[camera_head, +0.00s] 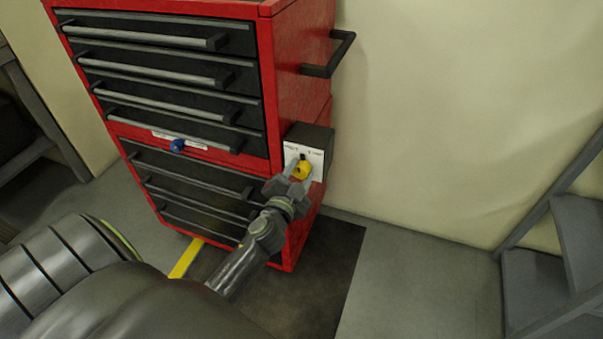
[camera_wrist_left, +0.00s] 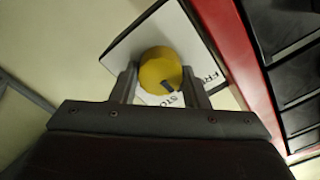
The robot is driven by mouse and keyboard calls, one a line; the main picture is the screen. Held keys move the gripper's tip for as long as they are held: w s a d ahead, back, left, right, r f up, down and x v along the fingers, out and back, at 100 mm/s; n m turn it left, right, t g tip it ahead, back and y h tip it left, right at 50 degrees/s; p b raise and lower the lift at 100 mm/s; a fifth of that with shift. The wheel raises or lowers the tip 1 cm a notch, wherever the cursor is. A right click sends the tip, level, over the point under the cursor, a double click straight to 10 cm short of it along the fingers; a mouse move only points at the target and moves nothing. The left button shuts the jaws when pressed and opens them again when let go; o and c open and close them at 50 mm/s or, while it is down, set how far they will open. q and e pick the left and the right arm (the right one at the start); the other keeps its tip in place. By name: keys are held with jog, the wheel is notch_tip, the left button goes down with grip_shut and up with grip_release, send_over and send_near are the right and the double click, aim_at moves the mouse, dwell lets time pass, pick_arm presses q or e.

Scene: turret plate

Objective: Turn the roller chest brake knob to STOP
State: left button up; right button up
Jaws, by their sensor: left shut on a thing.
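The red roller chest (camera_head: 292,110) with black drawers stands against the wall. A box with a white label plate (camera_head: 317,158) is fixed at its right front edge, and the yellow brake knob (camera_head: 302,170) sits on that plate. My left gripper (camera_head: 297,172) reaches up to the plate and is shut on the knob. In the left wrist view, the yellow knob (camera_wrist_left: 160,72) is between the two fingers, with a dark mark at its lower right. The mark lies close to the partly covered letters "STO"; "FR" shows further right. My right gripper is not in view.
A blue knob (camera_head: 177,145) sits on the chest front between drawers. A black handle (camera_head: 330,55) sticks out from the chest's right side. Grey shelving (camera_head: 555,250) stands at the right edge. The floor (camera_head: 415,280) between is clear.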

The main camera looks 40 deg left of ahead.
pick_arm(q)
jog(key=m, duration=0.4)
jog(key=shift+r, duration=0.15)
jog(key=shift+m+p, duration=0.45)
jog(key=shift+m, duration=0.75)
jog(key=shift+w+r+m, duration=0.1)
jog(key=shift+m, duration=1.4)
jog(key=shift+r, duration=0.1)
jog(key=o, duration=1)
jog(key=shift+a, duration=0.15)
jog(key=shift+f, duration=0.2)
jog(key=shift+s, duration=0.2)
